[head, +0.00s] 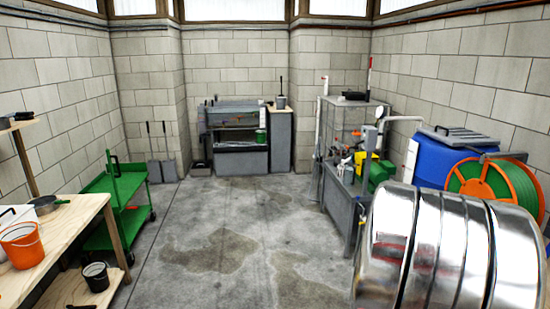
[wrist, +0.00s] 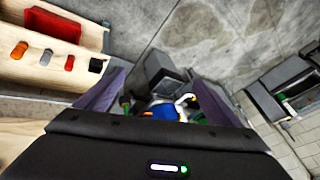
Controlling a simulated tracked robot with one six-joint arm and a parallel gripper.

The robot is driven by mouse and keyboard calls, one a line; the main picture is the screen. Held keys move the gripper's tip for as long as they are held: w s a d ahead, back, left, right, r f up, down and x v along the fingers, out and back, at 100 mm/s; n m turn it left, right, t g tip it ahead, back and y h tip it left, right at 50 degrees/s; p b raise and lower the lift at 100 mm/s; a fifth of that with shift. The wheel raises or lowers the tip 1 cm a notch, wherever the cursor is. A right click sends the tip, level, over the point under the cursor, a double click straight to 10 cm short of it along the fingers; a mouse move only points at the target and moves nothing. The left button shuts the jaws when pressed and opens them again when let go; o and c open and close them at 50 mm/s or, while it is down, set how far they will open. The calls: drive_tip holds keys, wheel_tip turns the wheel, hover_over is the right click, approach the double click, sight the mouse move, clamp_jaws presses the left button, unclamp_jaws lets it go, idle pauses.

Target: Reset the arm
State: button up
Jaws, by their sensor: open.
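My gripper (wrist: 160,88) shows in the wrist view, its two dark purple-grey fingers spread well apart. It is open, and I see nothing held between the fingers. Past the gap, some way off, are a grey box-like thing and small blue, white and green things, too small to make out. The gripper does not show in the head view, and I cannot make out the arm's whole pose.
A wooden bench (head: 62,241) with an orange bucket (head: 22,244) stands at left, by a green cart (head: 128,196). A grey workbench (head: 343,203), blue tank (head: 443,159) and hose reel (head: 475,183) are at right. A shiny ribbed cylinder fills the lower right. The middle floor is clear.

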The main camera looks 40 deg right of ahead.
drive_tip(key=w+a+r+n+y, duration=0.1)
drive_tip(key=w+a+r+n, duration=0.15)
drive_tip(key=a, duration=0.45)
drive_tip(key=w+a+r+n+y, duration=0.1)
drive_tip(key=w+a+n, duration=0.15)
drive_tip(key=a, duration=0.55)
drive_tip(key=w+a+r+n+y, duration=0.1)
drive_tip(key=a+n, duration=0.3)
drive_tip(key=a, duration=0.3)
drive_tip(key=a+r+n+t+y, duration=0.1)
drive_tip(key=a+r+n, duration=0.3)
drive_tip(key=a, duration=0.9)
drive_tip(key=s+a+r+n+t+y, duration=0.1)
drive_tip(key=a+r+n, duration=0.4)
drive_tip(key=a, duration=0.8)
drive_tip(key=shift+r+n, duration=0.2)
drive_tip(key=shift+n, duration=0.5)
drive_tip(key=shift+s, duration=0.1)
drive_tip(key=shift+c, duration=0.5)
